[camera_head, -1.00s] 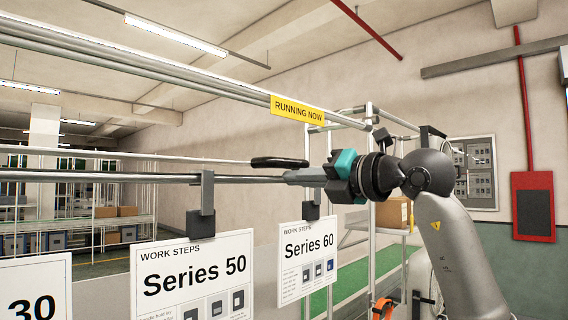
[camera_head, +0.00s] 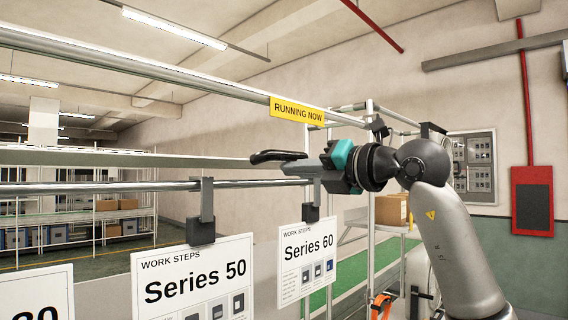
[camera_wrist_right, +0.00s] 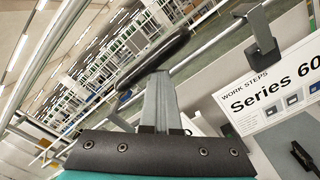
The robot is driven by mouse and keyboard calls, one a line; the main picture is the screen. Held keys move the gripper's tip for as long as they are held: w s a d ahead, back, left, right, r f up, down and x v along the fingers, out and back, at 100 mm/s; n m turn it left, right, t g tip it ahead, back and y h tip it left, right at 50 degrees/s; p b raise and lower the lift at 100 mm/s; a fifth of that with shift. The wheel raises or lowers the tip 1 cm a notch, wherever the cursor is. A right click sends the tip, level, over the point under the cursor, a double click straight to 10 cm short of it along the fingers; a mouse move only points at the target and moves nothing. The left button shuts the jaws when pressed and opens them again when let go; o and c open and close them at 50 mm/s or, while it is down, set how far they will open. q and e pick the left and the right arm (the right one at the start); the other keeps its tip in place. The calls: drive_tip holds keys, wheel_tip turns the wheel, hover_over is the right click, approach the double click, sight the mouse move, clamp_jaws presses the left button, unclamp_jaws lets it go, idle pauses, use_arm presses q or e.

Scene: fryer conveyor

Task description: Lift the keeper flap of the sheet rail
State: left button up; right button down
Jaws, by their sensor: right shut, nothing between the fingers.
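The sheet rail (camera_head: 110,187) runs across the head view, with clips carrying the Series 50 (camera_head: 195,280) and Series 60 (camera_head: 308,258) sheets. A long pale flat strip, seemingly the keeper flap (camera_head: 120,158), lies above the rail with a gap between them. A black rounded handle (camera_head: 276,156) is at its right end. My right gripper (camera_head: 294,166) is shut and empty, its fingertips at the handle; contact is hard to tell. In the right wrist view, the grey fingers (camera_wrist_right: 158,95) reach to the black handle (camera_wrist_right: 155,58). My left gripper is not in view.
A yellow RUNNING NOW sign (camera_head: 297,110) hangs on the upper beam above my right gripper. Another sheet (camera_head: 38,292) is at the lower left. Racks with boxes and a wall panel (camera_head: 472,168) stand in the background.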

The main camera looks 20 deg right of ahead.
drive_tip(key=shift+w+a+r+p, duration=0.1)
drive_tip(key=shift+w+r+p, duration=0.15)
drive_tip(key=shift+r+p, duration=0.7)
drive_tip(key=shift+w+a+r, duration=0.1)
drive_tip(key=shift+w+r, duration=0.05)
drive_tip(key=shift+r, duration=0.35)
drive_tip(key=shift+w+a+r, duration=0.1)
drive_tip(key=shift+r, duration=0.35)
drive_tip(key=shift+w+r, duration=0.1)
drive_tip(key=shift+r, duration=0.1)
drive_tip(key=w+r, duration=0.1)
drive_tip(key=w+a+r, duration=0.1)
drive_tip(key=w+r, duration=0.1)
drive_tip(key=shift+w+a+r, duration=0.15)
idle(0.5)
wheel_tip(320, 180, down, 2)
drive_tip(key=shift+f+b, duration=0.1)
drive_tip(key=shift+b, duration=0.7)
